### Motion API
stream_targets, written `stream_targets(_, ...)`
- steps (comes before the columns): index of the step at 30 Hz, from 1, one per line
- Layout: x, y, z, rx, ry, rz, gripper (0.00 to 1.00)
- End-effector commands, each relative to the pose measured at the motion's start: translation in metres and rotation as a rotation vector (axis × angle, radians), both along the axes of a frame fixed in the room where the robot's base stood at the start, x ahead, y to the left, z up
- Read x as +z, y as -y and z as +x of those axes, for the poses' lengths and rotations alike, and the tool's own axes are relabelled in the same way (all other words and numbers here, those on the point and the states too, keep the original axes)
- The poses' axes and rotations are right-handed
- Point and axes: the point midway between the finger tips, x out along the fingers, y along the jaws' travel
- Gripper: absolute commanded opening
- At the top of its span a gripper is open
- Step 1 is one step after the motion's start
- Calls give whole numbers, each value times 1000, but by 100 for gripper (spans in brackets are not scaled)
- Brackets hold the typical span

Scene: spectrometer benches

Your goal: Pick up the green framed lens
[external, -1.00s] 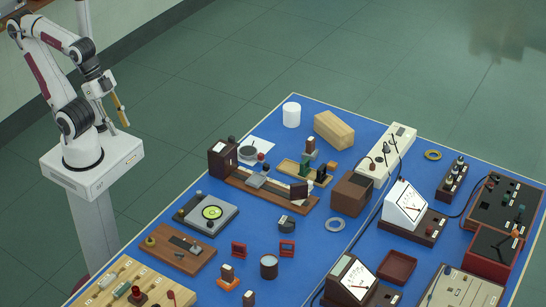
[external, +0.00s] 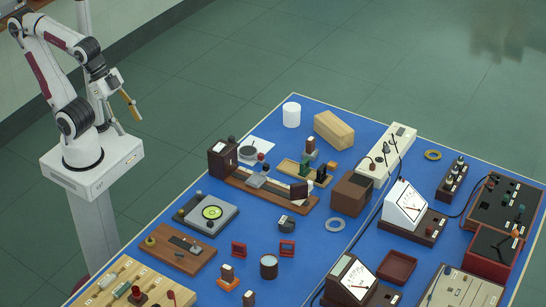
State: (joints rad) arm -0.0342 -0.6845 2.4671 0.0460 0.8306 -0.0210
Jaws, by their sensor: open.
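A small green upright piece (external: 305,167), which looks like the green framed lens, stands in a shallow wooden tray (external: 284,170) near the back middle of the blue table. It is small here, and its glass cannot be made out. A dark framed piece (external: 321,174) stands close to its right. My gripper (external: 133,110) is far to the left, in the air beside my base and off the table. It is open with nothing seen in it.
A long wooden bench with dark end blocks (external: 262,196) lies just in front of the tray. A brown box (external: 351,194) stands to the right, a wood block (external: 334,130) behind. Red framed pieces (external: 287,248) stand nearer the front.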

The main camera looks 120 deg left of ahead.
Motion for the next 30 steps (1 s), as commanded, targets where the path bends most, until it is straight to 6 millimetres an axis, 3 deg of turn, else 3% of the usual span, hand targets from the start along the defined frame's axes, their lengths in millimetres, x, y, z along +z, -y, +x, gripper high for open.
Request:
stream_targets(15,27,-82,114,129,140,135,51)
stream_targets(30,31,-168,214,173,268,237,51)
